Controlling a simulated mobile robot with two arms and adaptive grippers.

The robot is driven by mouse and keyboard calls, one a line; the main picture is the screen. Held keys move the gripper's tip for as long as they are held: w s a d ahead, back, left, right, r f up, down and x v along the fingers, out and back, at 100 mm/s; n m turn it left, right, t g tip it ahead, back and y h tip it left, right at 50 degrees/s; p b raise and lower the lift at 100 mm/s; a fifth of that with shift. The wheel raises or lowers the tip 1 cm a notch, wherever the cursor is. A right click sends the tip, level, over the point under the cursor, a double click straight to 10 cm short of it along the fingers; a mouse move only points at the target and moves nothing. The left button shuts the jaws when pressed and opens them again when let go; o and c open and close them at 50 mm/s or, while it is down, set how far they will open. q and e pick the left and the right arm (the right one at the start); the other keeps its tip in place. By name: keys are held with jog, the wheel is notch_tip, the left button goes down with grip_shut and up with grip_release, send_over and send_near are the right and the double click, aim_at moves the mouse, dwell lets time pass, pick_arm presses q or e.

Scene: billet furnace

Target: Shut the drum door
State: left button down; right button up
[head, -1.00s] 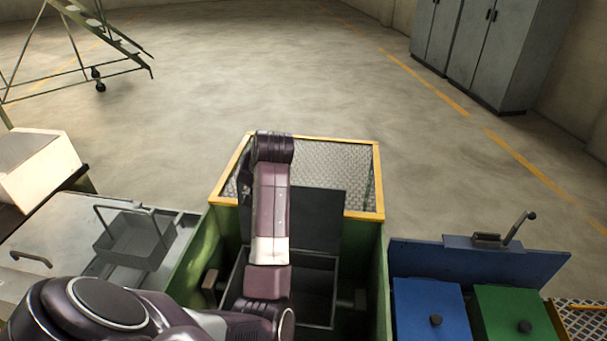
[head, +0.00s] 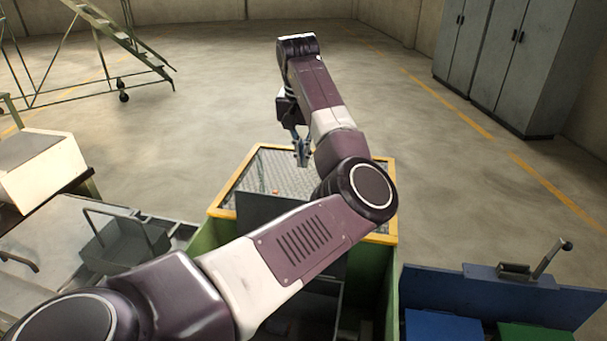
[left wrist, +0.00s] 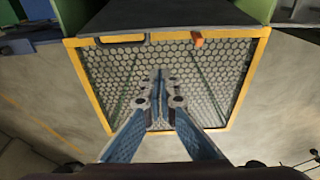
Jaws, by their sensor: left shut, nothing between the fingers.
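The green housing (head: 372,285) stands in front of me with its yellow-framed mesh panel (head: 243,168) on its far side. A dark grey flat panel, which looks like the drum door (head: 262,208), stands raised between the open top and the mesh. Its edge also shows in the left wrist view (left wrist: 190,14). My left arm hides much of the panel and the drum opening. My left gripper (head: 302,158) hangs beyond the panel, above the mesh, with its blue fingers together and empty. In the left wrist view its fingertips (left wrist: 160,88) appear over the mesh, apart from the panel. My right gripper is not in view.
A grey bench with a handled tray (head: 125,245) is on the left. Blue and green lidded boxes, with a blue panel and lever (head: 545,258), stand on the right. A small orange piece (left wrist: 197,39) is at the mesh frame. Open floor lies beyond.

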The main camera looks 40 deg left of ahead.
pick_arm(q)
notch_tip(320, 180, down, 8)
jog(key=s+d+p, duration=0.1)
jog(key=s+p, duration=0.1)
jog(key=p, duration=0.2)
jog(key=shift+d, duration=0.15)
jog(key=shift+s, duration=0.15)
